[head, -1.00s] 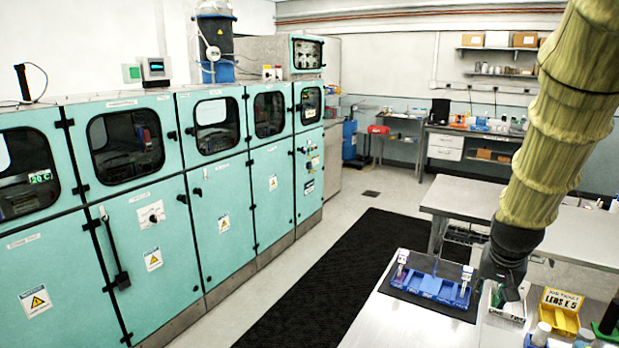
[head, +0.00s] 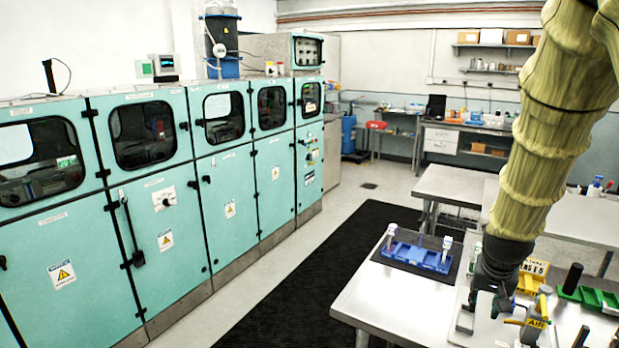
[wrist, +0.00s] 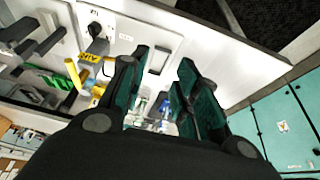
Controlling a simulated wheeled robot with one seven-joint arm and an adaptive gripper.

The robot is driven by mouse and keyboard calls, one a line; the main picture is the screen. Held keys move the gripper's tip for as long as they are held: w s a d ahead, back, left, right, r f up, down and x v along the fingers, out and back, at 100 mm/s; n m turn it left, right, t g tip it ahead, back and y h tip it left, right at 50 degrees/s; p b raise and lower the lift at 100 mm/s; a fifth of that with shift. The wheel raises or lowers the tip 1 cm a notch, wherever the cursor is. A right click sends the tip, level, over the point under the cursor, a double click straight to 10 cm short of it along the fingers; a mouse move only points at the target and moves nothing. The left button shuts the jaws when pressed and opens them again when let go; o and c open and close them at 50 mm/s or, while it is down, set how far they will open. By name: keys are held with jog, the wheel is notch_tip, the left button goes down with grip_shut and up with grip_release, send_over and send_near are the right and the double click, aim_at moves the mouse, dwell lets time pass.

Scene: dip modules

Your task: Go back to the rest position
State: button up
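My gripper (head: 490,302) hangs above the near bench at the lower right in the head view, below my yellow-sleeved arm. In the wrist view its two dark green fingers stand apart with a gap between them (wrist: 163,68), and I see nothing held. The bench surface and small items show past the fingers, some way off. In the head view, a blue rack (head: 418,257) with upright pieces at its ends stands on a dark mat, to the left of my gripper and apart from it.
A yellow labelled bin (head: 533,276), a yellow tool marked AIR (head: 537,322) and a green tray (head: 594,298) crowd the bench around my gripper. Teal cabinets (head: 230,202) line the left. A black floor mat (head: 300,275) lies in the free aisle.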

jog(key=s+a+f+n+g+b, duration=0.15)
jog(key=s+f, duration=0.25)
jog(key=f, duration=0.5)
jog(key=s+a+f+n, duration=0.1)
jog(key=s+a+f, duration=0.25)
jog(key=f, duration=0.65)
jog(key=s+a+f+n+b, duration=0.15)
jog(key=s+f, duration=0.25)
jog(key=f, duration=0.5)
jog(key=s+a+f+g+y+b, duration=0.1)
jog(key=s+a+f, duration=0.4)
jog(key=s+f, duration=0.3)
jog(key=s+a+f+n+g+y+b, duration=0.1)
jog(key=s+a+f, duration=0.4)
jog(key=s+f, duration=0.4)
jog(key=s, duration=0.6)
jog(key=shift+a+f+n, duration=0.2)
jog(key=shift+a+n, duration=0.1)
